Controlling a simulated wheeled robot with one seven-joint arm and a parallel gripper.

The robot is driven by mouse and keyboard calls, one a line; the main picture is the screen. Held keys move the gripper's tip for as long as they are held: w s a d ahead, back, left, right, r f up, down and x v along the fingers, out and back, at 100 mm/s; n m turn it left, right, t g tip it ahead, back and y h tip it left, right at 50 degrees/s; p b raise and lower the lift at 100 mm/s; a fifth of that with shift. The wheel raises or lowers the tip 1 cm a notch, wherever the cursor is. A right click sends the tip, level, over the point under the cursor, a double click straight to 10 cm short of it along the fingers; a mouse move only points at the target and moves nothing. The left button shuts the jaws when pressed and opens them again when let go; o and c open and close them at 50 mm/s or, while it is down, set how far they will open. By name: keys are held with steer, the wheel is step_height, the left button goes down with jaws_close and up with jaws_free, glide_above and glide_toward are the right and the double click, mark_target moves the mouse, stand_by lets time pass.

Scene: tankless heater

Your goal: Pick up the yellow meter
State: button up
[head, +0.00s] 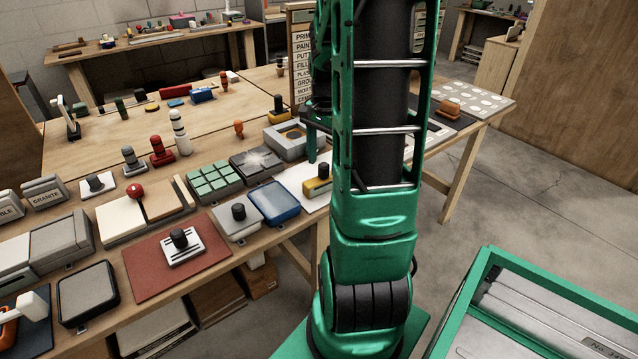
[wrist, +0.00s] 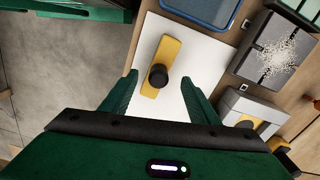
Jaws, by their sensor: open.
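The yellow meter (wrist: 162,62) is a flat yellow block with a round black knob on it. It lies on a white sheet on the bench in the wrist view. In the head view the yellow meter (head: 317,188) shows just left of my arm. My gripper (wrist: 162,92) is open in the wrist view, with one green finger on each side of the meter's near end and nothing between them in firm contact that I can make out. The height of the fingers above the meter cannot be told. In the head view the gripper is mostly hidden by my arm.
A blue tray (head: 274,202) and a dark grey block with a white splash pattern (head: 258,162) stand close by on the bench. A grey box with a yellow disc (wrist: 250,117) sits right of my fingers. The bench edge is near the meter.

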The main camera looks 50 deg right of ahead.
mark_target(323, 177)
steer(key=shift+a+f, duration=0.15)
steer(key=shift+f, duration=2.95)
jaws_close()
